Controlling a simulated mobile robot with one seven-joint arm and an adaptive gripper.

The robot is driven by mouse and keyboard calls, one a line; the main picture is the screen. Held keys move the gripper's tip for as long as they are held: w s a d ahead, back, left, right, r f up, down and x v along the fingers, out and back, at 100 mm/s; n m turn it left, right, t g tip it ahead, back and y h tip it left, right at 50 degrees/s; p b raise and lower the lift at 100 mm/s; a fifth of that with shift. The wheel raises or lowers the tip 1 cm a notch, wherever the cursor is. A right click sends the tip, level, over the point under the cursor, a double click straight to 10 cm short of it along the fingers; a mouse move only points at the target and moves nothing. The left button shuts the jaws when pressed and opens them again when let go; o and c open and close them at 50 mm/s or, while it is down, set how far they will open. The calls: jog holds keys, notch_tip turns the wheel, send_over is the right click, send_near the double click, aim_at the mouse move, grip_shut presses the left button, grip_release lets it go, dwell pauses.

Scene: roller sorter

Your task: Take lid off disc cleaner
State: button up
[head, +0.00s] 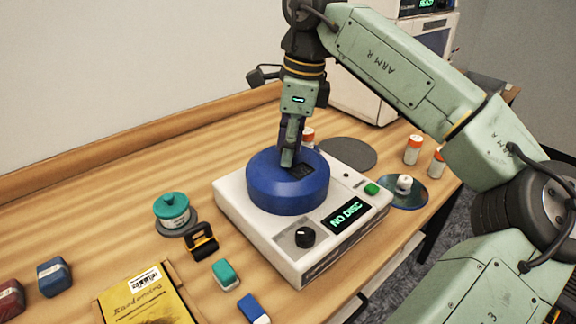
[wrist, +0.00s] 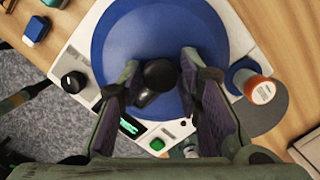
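The disc cleaner (head: 270,250) is a white box with a dark knob and a display reading "NO DISC". Its round blue lid (head: 285,192) sits on top, and fills the top of the wrist view (wrist: 120,45). A dark handle (wrist: 158,76) stands at the lid's middle. My gripper (head: 290,158) points down over the lid. In the wrist view its fingers (wrist: 160,62) are open, one on each side of the handle, with a gap visible beside it. How far down the fingers reach on the handle is hard to tell.
A disc (head: 408,193) with a white piece on it lies right of the cleaner. White bottles with orange caps (head: 413,150) stand behind. A teal-lidded jar (head: 172,212), a black clip-like item (head: 202,241) and a yellow packet (head: 148,300) are at left.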

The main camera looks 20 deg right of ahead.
grip_shut()
dwell(0.3)
